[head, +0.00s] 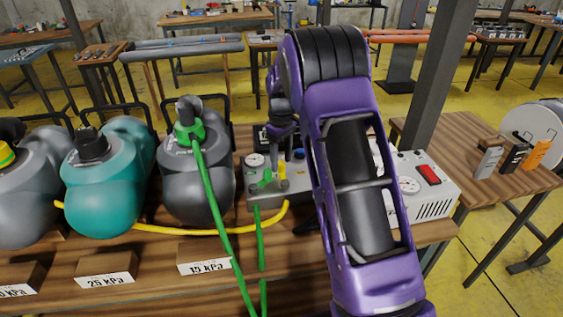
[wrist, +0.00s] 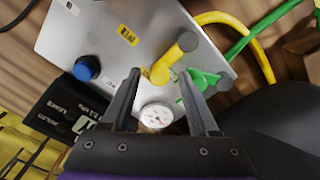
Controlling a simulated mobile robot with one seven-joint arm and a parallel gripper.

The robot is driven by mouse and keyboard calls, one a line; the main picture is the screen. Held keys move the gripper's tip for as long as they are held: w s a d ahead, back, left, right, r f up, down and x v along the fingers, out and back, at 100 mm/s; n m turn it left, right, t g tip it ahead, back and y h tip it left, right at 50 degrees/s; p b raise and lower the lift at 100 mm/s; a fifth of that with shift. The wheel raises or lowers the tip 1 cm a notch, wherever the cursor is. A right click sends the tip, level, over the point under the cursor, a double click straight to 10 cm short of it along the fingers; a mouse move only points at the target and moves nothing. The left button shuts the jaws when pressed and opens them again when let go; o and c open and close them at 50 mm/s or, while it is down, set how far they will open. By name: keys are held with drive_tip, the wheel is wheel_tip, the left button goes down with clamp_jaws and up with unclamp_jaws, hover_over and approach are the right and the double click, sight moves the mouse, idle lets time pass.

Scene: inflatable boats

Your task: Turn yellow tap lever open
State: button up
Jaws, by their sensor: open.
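The yellow tap (wrist: 166,68) stands on a grey metal panel box (wrist: 95,30). In the wrist view it lies between and just beyond the tips of my gripper (wrist: 160,74), with its grey round end up to the right. In the head view the yellow tap (head: 283,180) is small, below my gripper (head: 282,150) and left of my purple arm. My gripper is open, one finger on each side of the tap's lower left part. Contact cannot be told. A green tap (wrist: 205,79) sits close beside the right finger.
A gauge (wrist: 156,116) lies between the fingers, and a blue knob (wrist: 87,68) is to the left. Yellow (head: 180,231) and green hoses (head: 215,215) run from the taps. Grey and teal inflatables (head: 108,180) stand left; a white box (head: 428,195) stands right of my arm.

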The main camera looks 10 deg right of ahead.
drive_tip(key=shift+f, duration=0.5)
clamp_jaws()
drive_tip(key=shift+d, duration=0.1)
drive_tip(key=m, duration=0.1)
drive_tip(key=d+m, duration=0.1)
drive_tip(key=shift+s+m+p, duration=0.1)
drive_tip(key=shift+m+p, duration=0.2)
drive_tip(key=shift+m, duration=0.1)
drive_tip(key=m, duration=0.1)
drive_tip(key=d+m, duration=0.1)
drive_tip(key=m, duration=0.1)
drive_tip(key=shift+s+d+m, duration=0.25)
drive_tip(key=shift+s+m, duration=0.05)
drive_tip(key=shift+s+d+m+p, duration=0.2)
drive_tip(key=shift+s+d+m, duration=0.1)
drive_tip(key=shift+m, duration=0.65)
drive_tip(key=shift+s+d+m+p, duration=0.15)
drive_tip(key=shift+s+d+m, duration=0.15)
drive_tip(key=shift+m, duration=0.6)
drive_tip(key=shift+s+d+m+p, duration=0.2)
drive_tip(key=shift+s+d+m, duration=0.1)
drive_tip(key=shift+m, duration=0.65)
